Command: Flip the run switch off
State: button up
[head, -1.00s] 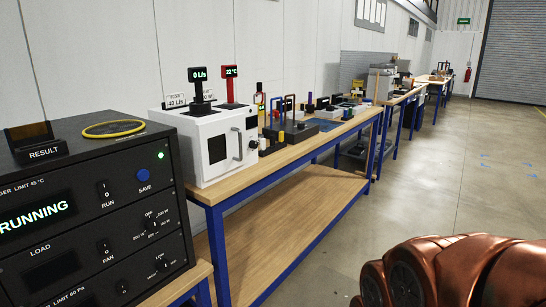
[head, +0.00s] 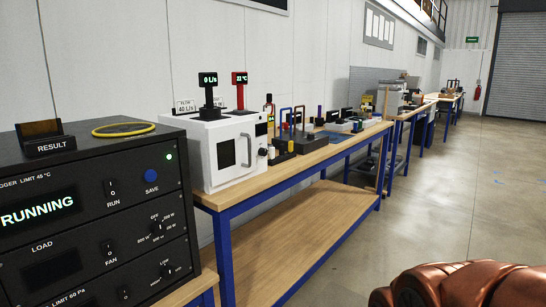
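The run switch (head: 111,188) is a small black rocker with white marks, above the label RUN on the front of a black rack unit (head: 80,170) at the left. The display (head: 38,211) beside it reads RUNNING in green letters. A green light (head: 169,157) glows at the panel's upper right, above a blue SAVE button (head: 151,175). The switch's exact tilt is too small to tell. A copper-coloured part of my arm shows at the bottom right, well apart from the panel. My gripper's fingers are not in view.
A FAN switch (head: 108,247) and a rotary knob (head: 157,226) share the panel. A yellow ring (head: 124,128) lies on top. A white box with a door (head: 222,150) stands on the wooden bench (head: 300,172) to the right. The floor at the right is clear.

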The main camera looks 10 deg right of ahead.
aim_at(110, 187)
jog(key=z, duration=0.3)
jog(key=i, duration=0.35)
jog(key=u, duration=1.8)
